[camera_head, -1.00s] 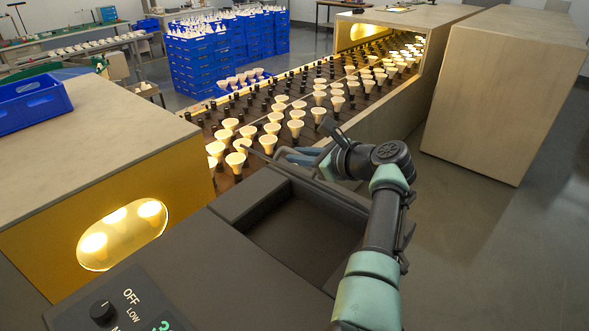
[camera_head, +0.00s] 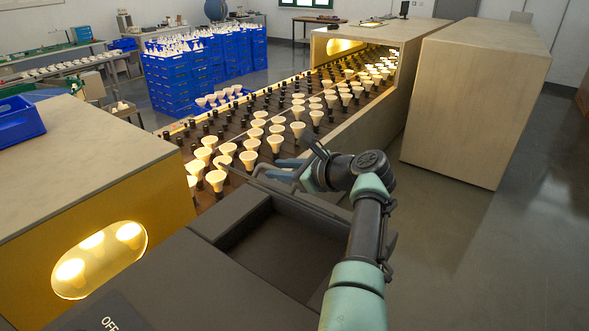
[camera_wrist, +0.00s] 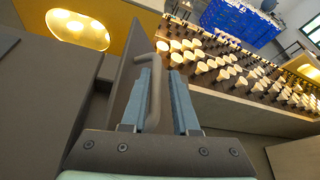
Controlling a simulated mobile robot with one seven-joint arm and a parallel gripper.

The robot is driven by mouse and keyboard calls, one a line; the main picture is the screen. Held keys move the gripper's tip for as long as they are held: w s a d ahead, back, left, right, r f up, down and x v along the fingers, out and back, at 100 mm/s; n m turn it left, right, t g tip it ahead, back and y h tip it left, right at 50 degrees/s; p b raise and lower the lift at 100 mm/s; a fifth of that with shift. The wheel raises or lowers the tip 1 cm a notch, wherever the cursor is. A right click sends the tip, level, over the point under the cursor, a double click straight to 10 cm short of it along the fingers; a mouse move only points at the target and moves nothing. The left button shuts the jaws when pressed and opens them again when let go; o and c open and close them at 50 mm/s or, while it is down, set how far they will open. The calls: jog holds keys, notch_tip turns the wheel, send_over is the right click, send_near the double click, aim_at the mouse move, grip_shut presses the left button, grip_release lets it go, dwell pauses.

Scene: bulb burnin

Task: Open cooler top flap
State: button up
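The cooler is the dark grey box (camera_head: 165,270) in front, with an open rectangular recess (camera_head: 280,250) in its top. Its flap appears raised, seen nearly edge-on behind the recess in the head view; in the wrist view the flap is a dark panel (camera_wrist: 122,88) on the left. A grey bar handle (camera_wrist: 155,88) stands out from the panel. My gripper (camera_wrist: 163,72) has its two blue fingers on either side of the handle, with a gap visible beside the right finger. In the head view my gripper (camera_head: 285,168) is just behind the recess.
Rows of bulbs (camera_head: 248,158) stand on the conveyor close behind my gripper. A yellow-sided cabinet (camera_head: 150,205) with a lit window is at the left. A large wooden box (camera_head: 475,100) stands at the right. Floor (camera_head: 470,250) is clear at the lower right.

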jog(key=b+v, duration=0.2)
jog(key=v, duration=1)
jog(key=shift+w, duration=0.1)
jog(key=shift+s+d+r+b, duration=0.2)
jog(key=shift+s+d+b, duration=0.1)
jog(key=shift+d, duration=0.05)
